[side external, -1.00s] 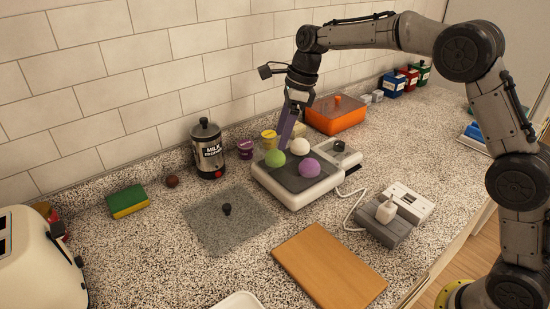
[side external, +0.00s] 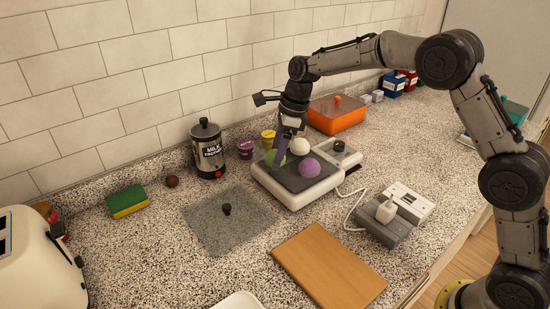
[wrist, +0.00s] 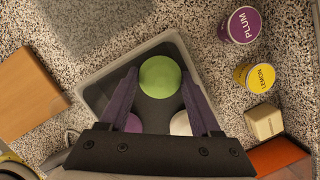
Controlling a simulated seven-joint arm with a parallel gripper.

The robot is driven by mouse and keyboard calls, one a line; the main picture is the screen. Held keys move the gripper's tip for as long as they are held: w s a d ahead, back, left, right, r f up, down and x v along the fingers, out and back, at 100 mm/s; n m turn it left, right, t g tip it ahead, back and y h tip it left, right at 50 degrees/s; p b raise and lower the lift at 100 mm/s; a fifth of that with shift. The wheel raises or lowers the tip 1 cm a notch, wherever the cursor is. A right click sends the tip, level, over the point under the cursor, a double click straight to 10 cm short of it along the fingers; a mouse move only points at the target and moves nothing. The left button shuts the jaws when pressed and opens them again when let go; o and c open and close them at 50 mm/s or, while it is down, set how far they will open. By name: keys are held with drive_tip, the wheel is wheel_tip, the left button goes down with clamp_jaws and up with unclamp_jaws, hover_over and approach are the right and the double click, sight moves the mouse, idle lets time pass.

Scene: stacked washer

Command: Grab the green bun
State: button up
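The green bun (wrist: 160,77) sits on a dark-topped square plate with a pale rim (side external: 292,201). In the side view the green bun (side external: 270,158) is partly hidden behind a gripper finger. My gripper (wrist: 158,85) is open, its two purple fingers one on each side of the green bun in the wrist view. In the side view my gripper (side external: 280,160) points down over the plate. I cannot tell whether the fingers touch the bun. A white bun (side external: 300,146) and a purple bun (side external: 310,167) share the plate.
A milk frother (side external: 208,150) and plum (wrist: 243,25) and lemon (wrist: 254,77) tubs stand by the wall. An orange box (side external: 337,115) is behind the plate. A wooden board (side external: 328,268) lies in front. A grey mat (side external: 228,220) lies left.

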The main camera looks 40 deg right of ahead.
drive_tip(key=c, duration=0.6)
drive_tip(key=shift+r, duration=0.1)
